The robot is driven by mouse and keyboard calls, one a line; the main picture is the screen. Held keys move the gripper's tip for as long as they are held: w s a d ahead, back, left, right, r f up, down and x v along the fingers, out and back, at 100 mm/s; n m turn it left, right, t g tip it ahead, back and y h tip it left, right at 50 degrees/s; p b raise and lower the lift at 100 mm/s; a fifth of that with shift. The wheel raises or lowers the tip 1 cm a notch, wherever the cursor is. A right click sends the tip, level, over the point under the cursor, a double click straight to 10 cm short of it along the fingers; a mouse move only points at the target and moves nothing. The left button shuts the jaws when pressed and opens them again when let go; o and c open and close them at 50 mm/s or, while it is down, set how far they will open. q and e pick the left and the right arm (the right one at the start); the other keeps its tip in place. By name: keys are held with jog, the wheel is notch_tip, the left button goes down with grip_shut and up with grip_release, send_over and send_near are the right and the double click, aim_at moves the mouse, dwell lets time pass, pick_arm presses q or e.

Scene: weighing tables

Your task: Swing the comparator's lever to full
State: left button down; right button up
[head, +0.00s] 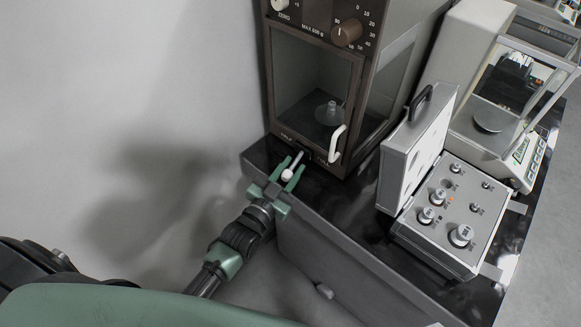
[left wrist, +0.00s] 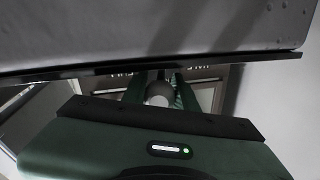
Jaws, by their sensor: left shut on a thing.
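The comparator (head: 313,55) is a tall dark brown cabinet with a glass door, standing at the back of the black-topped table in the head view. Its lever (head: 288,174) is a short rod with a white ball knob, sticking out from the lower front towards my arm. My left gripper (head: 291,167) is shut on the lever, with a green finger on each side of the knob. The left wrist view shows the pale knob (left wrist: 158,92) between the fingers. Small white labels lie either side of the lever's root, too small to read surely. My right gripper is out of view.
A white door handle (head: 337,144) sticks out just right of the lever. An open silver weight case (head: 446,225) with several knobbed weights stands to the right. A pale balance (head: 490,85) with a glass shield stands behind it. The table's front edge runs below my gripper.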

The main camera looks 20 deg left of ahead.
pick_arm(q)
jog(key=shift+r+n+y, duration=0.2)
jog(key=shift+n+y, duration=0.2)
jog(key=shift+y, duration=0.2)
jog(key=shift+d+y+p, duration=0.15)
jog(key=shift+y+p, duration=0.15)
jog(key=shift+y, duration=0.1)
jog(key=shift+d+n+y, duration=0.25)
jog(key=shift+n+y, duration=0.15)
jog(key=shift+n, duration=0.1)
jog(key=shift+f, duration=0.1)
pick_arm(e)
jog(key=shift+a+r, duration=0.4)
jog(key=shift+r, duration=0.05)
pick_arm(q)
jog(key=c, duration=1.2)
grip_release()
jog(key=shift+o, duration=0.2)
jog(key=shift+f, duration=0.1)
jog(key=shift+s, duration=0.3)
jog(key=s, duration=0.7)
jog(key=shift+s+b, duration=0.15)
jog(key=shift+b, duration=0.25)
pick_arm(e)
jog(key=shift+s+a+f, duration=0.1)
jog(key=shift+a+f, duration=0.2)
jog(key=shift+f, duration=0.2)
